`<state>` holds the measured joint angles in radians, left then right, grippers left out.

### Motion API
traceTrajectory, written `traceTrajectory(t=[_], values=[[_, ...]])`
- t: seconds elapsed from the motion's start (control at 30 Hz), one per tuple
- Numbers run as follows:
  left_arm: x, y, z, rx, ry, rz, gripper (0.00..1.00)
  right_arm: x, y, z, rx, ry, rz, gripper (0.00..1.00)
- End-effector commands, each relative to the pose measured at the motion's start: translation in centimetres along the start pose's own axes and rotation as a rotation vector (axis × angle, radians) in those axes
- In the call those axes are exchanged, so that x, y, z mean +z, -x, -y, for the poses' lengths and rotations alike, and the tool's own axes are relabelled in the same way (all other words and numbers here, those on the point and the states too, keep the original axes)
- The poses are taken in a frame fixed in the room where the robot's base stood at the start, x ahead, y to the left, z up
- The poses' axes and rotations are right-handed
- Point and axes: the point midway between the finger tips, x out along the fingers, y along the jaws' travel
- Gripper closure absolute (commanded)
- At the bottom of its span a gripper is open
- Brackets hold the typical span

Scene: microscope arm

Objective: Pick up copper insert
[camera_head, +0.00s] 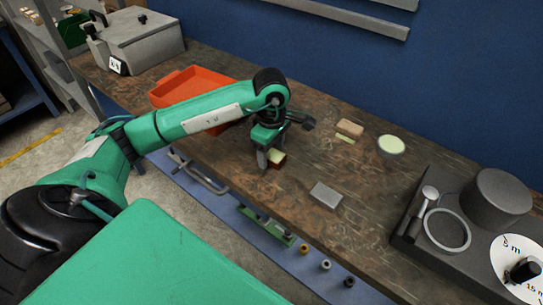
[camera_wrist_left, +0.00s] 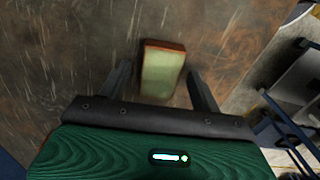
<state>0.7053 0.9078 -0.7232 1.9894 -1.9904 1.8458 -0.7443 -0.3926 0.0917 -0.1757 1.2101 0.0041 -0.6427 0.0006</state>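A small block with a pale green top and reddish-copper sides, apparently the copper insert (camera_head: 278,157), lies on the brown worktop (camera_head: 225,168) below my left gripper (camera_head: 268,158). In the left wrist view the block (camera_wrist_left: 163,74) sits between the two dark fingers of my left gripper (camera_wrist_left: 158,69). A gap shows on each side of it, so the gripper is open and not touching it there. In the head view a finger hides part of the block. My right gripper is in neither view.
A grey block (camera_head: 326,196) lies nearer the right front. A tan block (camera_head: 350,128), a thin pale green strip (camera_head: 345,140) and a round pale green dish (camera_head: 391,146) lie to the right. An orange tray (camera_head: 190,78) stands behind my left arm. Dark equipment (camera_head: 407,233) fills the right end.

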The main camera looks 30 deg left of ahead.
Motion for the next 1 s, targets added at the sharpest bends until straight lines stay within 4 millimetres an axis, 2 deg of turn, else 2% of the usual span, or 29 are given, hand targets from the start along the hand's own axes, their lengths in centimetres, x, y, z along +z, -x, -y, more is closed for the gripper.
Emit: traceTrajectory(t=[0.03, 0.3, 0.73, 0.87, 1.0], values=[[0.0, 0.0, 0.0, 0.0, 0.0, 0.0, 0.45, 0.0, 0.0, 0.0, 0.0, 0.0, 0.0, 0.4], [0.0, 0.0, 0.0, 0.0, 0.0, 0.0, 0.98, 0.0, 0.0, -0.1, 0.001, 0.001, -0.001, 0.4], [0.0, 0.9, -0.1, 0.004, 0.0, 0.0, 1.0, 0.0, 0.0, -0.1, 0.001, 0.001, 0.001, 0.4], [0.0, 2.3, -0.1, 0.005, -0.001, 0.0, 1.0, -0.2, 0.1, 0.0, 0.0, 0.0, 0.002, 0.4], [0.0, 4.9, -0.2, 0.009, 0.0, 0.0, 1.0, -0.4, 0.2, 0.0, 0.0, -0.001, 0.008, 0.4]])
